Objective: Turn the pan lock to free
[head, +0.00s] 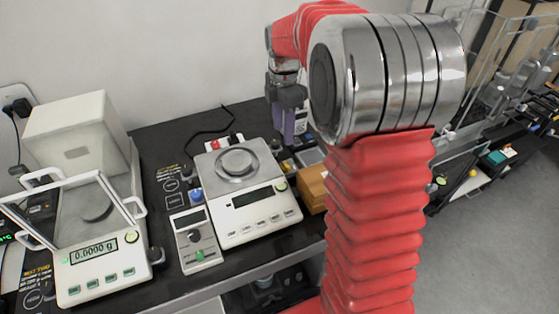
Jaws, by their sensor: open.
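A white top-loading balance (250,212) with a blank display stands mid-table, with a round metal pan (237,163) on top. A small grey control box (195,240) with a dark knob and a green button is at its left front. A blue knob (195,194) is just behind that box. I cannot tell which of these controls is the pan lock, nor read its setting. My gripper (289,128) hangs behind and right of the balance, partly hidden by my arm. It is open and touches none of these knobs.
An analytical balance (98,274) reading 0.0000 g, with a raised clear shield, stands at left. A brown wooden block (313,188) is right of the middle balance. Small red and black items (222,141) and a cable lie behind. The dark table (165,144) is crowded.

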